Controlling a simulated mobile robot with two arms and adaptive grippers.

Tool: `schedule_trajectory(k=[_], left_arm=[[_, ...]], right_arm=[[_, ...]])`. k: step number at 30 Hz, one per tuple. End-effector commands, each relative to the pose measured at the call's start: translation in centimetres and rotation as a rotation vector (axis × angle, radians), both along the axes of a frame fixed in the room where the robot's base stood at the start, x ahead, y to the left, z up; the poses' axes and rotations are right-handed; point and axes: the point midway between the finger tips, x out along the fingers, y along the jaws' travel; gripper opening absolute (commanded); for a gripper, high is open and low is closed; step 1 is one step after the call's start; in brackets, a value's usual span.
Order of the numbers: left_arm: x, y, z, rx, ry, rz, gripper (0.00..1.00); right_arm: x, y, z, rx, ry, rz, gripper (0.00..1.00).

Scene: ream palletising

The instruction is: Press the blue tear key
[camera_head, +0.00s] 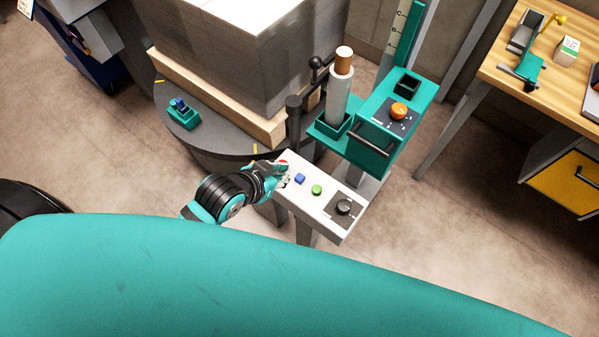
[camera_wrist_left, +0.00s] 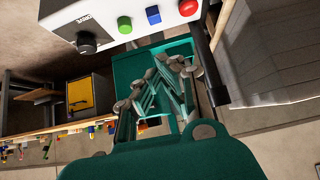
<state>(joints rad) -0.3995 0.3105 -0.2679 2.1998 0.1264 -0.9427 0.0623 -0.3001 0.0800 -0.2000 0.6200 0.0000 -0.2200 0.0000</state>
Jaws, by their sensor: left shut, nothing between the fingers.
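The blue key (camera_head: 300,178) sits on a white control panel (camera_head: 323,209), between a green button (camera_head: 316,189) and a red button (camera_head: 283,162). My left gripper (camera_head: 284,174) is shut and empty, at the panel's left end, just left of the blue key. It partly covers the red button. In the left wrist view, the blue key (camera_wrist_left: 153,15) shows near the top edge, beyond the shut fingers (camera_wrist_left: 178,66), with a visible gap in the picture. I cannot tell the exact distance. My right gripper is not in view.
A black knob (camera_head: 344,207) is at the panel's right end. Behind stand a teal film carriage (camera_head: 383,150) with a film roll (camera_head: 340,96) and a round turntable (camera_head: 215,150) bearing a pallet load (camera_head: 245,60). A wooden bench (camera_head: 500,70) is at the right.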

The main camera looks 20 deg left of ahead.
Motion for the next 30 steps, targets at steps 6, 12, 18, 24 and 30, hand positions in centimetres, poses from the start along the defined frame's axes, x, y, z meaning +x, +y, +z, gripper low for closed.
schedule_trajectory(k=[6,12,18,24,30], left_arm=[[0.0,-0.1,0.2,-0.001,-0.002,-0.001,0.00],[0.2,-0.1,0.0,-0.002,-0.003,-0.001,0.00],[1.9,-0.7,-1.8,-0.002,-0.001,0.000,0.00],[4.8,-1.8,-4.8,-0.002,-0.001,0.000,0.00],[6.7,-2.5,-7.8,-0.001,0.002,0.000,0.00]], right_arm=[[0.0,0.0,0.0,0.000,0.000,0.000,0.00],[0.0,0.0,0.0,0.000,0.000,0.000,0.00],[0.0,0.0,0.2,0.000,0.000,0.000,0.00],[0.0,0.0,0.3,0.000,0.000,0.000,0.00],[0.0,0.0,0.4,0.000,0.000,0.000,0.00]])
